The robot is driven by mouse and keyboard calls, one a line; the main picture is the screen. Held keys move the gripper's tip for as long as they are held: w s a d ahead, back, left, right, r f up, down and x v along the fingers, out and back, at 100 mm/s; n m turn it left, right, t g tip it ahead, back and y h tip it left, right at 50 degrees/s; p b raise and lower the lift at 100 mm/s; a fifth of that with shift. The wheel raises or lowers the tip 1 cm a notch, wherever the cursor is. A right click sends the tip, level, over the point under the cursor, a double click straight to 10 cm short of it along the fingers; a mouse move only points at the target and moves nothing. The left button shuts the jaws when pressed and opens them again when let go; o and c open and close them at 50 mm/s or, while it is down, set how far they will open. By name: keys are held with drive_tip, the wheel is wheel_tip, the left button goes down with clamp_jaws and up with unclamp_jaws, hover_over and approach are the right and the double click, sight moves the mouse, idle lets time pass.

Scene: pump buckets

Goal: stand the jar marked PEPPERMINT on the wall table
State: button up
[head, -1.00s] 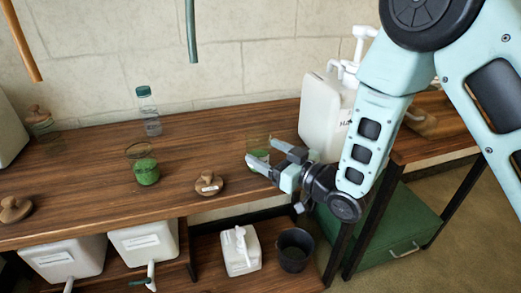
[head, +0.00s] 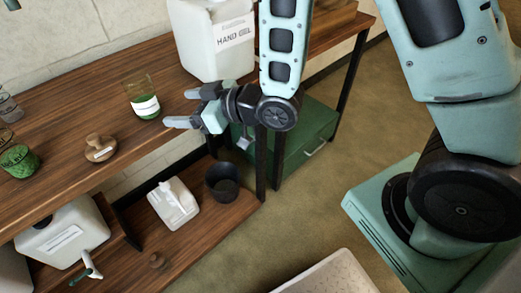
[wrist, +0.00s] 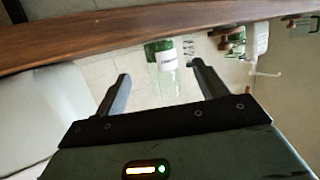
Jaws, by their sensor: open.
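A clear glass jar (head: 143,98) with green contents and a white label stands upright on the wooden table (head: 65,112) along the wall. Its label is too small to read. A second jar with green contents (head: 18,158) stands at the left edge of the head view; its marking is also unreadable. My gripper (head: 179,108) is open and empty, just right of the labelled jar and apart from it, fingers pointing toward it. In the wrist view a glass jar with green (wrist: 160,52) shows beyond and between my open fingers (wrist: 162,75).
A large white HAND GEL jug (head: 213,40) stands close behind my gripper. Below are a white jug (head: 173,203), a dark bucket (head: 222,182) and a green chest (head: 290,140).

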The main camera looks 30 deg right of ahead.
drive_tip(key=s+d+r+g+h, duration=0.1)
drive_tip(key=s+d+g+h, duration=0.1)
drive_tip(key=s, duration=0.5)
drive_tip(key=s+d+r+m+g+h, duration=0.1)
drive_tip(key=s+g+h, duration=0.3)
drive_tip(key=s, duration=0.4)
drive_tip(key=s+d+r+g+h, duration=0.2)
drive_tip(key=s+d+g+h, duration=0.1)
drive_tip(key=s, duration=0.5)
drive_tip(key=shift+r+m+g+h, duration=0.2)
drive_tip(key=shift+m+g+h, duration=0.15)
drive_tip(key=shift+g, duration=0.35)
drive_tip(key=shift+d, duration=0.1)
wheel_tip(320, 180, up, 15)
drive_tip(key=p, duration=1.5)
drive_tip(key=shift+f, duration=0.1)
